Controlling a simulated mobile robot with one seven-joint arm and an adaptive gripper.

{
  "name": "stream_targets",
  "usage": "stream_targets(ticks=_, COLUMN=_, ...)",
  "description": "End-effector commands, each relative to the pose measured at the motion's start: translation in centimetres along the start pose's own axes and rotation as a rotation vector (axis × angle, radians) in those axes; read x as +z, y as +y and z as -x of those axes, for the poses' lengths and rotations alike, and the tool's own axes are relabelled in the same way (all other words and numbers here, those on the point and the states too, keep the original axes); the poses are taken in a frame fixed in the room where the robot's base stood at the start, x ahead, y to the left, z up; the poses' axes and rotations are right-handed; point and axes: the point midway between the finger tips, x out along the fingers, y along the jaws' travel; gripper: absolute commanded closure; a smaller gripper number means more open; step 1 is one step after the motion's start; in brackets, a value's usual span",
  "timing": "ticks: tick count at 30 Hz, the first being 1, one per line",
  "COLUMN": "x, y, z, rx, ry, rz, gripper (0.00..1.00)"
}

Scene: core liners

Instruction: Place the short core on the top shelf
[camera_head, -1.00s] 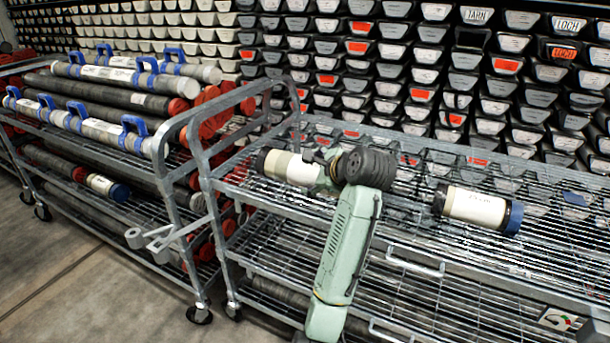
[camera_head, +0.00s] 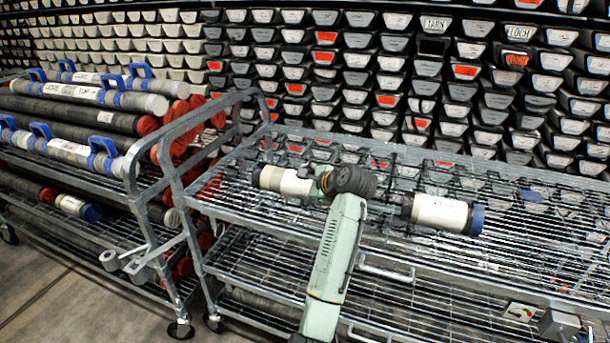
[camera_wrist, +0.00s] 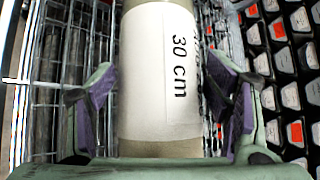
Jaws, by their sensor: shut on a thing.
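My gripper (camera_head: 318,183) is shut on a short core (camera_head: 285,181) over the top shelf (camera_head: 330,215) of the right cart. The held core has a white label and a dark left end. In the wrist view the core (camera_wrist: 158,75) lies lengthwise between the purple-padded fingers, and its label reads "30 cm". In the head view the gripper hides its right part. I cannot tell whether it touches the shelf. A second labelled core (camera_head: 440,212) with a blue end lies on the shelf, right of my gripper and apart from it.
A left cart (camera_head: 145,190) carries long cores with blue handles and a short blue-ended core (camera_head: 72,206) on a lower shelf. Stacked core trays (camera_head: 400,80) stand behind. The right cart's raised end frame (camera_head: 215,130) is left of my gripper.

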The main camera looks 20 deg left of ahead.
Motion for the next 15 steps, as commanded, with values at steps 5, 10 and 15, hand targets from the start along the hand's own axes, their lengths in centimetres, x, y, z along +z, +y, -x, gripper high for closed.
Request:
stream_targets(ticks=5, x=0.34, y=-0.53, z=0.26, rx=-0.016, ry=-0.006, rz=0.005, gripper=0.9)
stream_targets(ticks=10, x=-0.04, y=0.01, z=-0.04, rx=-0.003, ry=0.0, rz=0.001, gripper=0.2)
stream_targets(ticks=15, x=-0.04, y=0.01, z=-0.03, rx=-0.003, ry=0.0, rz=0.001, gripper=0.09)
